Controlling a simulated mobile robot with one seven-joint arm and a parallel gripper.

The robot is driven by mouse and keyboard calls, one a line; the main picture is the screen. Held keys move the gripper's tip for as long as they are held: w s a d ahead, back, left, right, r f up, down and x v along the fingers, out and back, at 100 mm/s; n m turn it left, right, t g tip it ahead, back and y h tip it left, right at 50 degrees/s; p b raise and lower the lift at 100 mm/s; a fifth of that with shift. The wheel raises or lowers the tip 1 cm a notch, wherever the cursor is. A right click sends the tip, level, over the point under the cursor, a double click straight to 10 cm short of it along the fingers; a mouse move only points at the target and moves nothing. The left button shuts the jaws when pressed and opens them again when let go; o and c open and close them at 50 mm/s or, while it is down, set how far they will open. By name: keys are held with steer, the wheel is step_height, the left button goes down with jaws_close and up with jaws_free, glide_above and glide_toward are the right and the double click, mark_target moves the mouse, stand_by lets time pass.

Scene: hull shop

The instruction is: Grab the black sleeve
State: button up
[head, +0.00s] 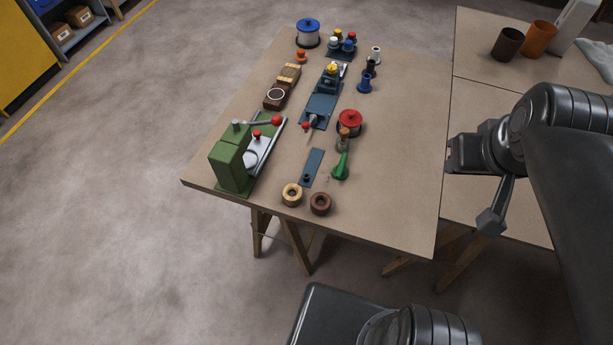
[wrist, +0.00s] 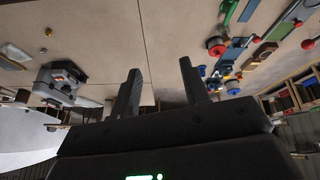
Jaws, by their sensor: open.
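The black sleeve (head: 370,66) is a small dark flanged piece standing near the right side of the tan table, in the head view. It stands between a white sleeve (head: 375,53) behind it and a blue sleeve (head: 364,83) in front. My gripper (wrist: 160,82) is open and empty in the wrist view, its two dark fingers apart. In the head view my arm is at the right, clear of the sleeves. I cannot pick out the black sleeve for certain in the wrist view.
The tan table (head: 400,185) also holds a green press (head: 232,165), a red spool (head: 350,122), a green-handled tool (head: 341,166) and two rings. Brown (head: 507,43) and orange (head: 538,38) cups stand on the right-hand table. The first table's right front is bare.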

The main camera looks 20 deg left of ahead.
steer(key=w+a+f+n+g, duration=0.2)
steer(key=w+a+f+n, duration=0.2)
steer(key=w+a+n, duration=0.5)
steer(key=n+g, duration=0.3)
steer(key=n, duration=2.1)
glide_above(306, 176)
steer(key=f, duration=1.9)
steer(key=shift+s+d+f, duration=0.2)
steer(key=shift+f, duration=0.1)
steer(key=shift+w+a+f, duration=0.1)
steer(key=shift+w+f, duration=0.05)
steer(key=shift+f, duration=1.45)
steer(key=shift+w+a+f, duration=0.1)
steer(key=shift+w+f, duration=0.05)
steer(key=shift+f, duration=1.4)
steer(key=shift+c, duration=0.3)
jaws_close()
